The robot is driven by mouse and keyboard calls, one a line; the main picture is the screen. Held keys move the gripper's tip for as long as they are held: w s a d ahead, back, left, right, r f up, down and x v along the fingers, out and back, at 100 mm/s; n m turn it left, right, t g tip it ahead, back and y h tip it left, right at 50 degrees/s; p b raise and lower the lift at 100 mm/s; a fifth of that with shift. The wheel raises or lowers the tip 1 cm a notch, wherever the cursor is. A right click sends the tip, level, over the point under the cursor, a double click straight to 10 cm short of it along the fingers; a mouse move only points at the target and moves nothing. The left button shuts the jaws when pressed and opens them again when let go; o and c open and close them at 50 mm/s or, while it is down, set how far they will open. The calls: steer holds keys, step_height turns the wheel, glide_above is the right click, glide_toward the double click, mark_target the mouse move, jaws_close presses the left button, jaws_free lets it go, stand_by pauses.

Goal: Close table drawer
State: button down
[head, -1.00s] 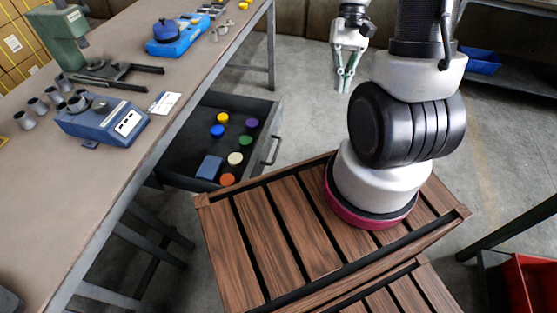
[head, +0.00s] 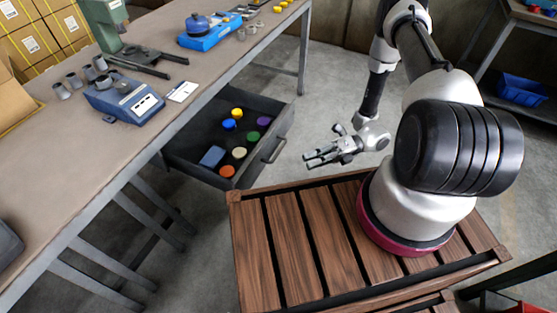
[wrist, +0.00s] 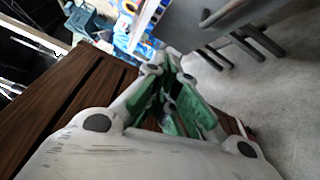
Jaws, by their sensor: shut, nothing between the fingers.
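The table drawer (head: 183,159) is pulled out from under the workbench, in the middle of the head view. It is dark grey and holds several coloured round pieces and a blue block. Its bar handle (head: 273,151) is on the front face, toward the right. My gripper (head: 307,160) is shut and empty, a short way to the right of the handle and apart from it, pointing left toward the drawer. In the wrist view its green-padded fingers (wrist: 172,85) are together. A grey panel with a bar handle (wrist: 247,38) shows beyond them, likely the drawer front.
The workbench (head: 150,139) runs along the left, with a blue device (head: 120,95) and other tools on top. My slatted wooden base is in front. Grey floor lies open beyond the drawer. A shelf with a blue bin (head: 522,89) stands at the far right.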

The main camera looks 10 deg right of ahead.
steer(key=w+m, duration=0.1)
steer(key=m, duration=0.3)
glide_toward(251, 162)
steer(key=s+a, duration=0.1)
steer(key=s, duration=0.3)
steer(key=shift+t+y, duration=0.3)
steer(key=shift+t, duration=0.1)
steer(key=shift+w+a+f, duration=0.2)
steer(key=shift+w+a, duration=0.55)
steer(key=shift+a, duration=0.1)
steer(key=shift+w+a+f, duration=0.25)
steer(key=shift+w+a, duration=0.5)
steer(key=shift+a, duration=0.1)
steer(key=shift+a, duration=0.1)
steer(key=w+a, duration=1.5)
steer(key=a, duration=0.4)
steer(key=shift+a, duration=0.25)
steer(key=shift+w, duration=0.15)
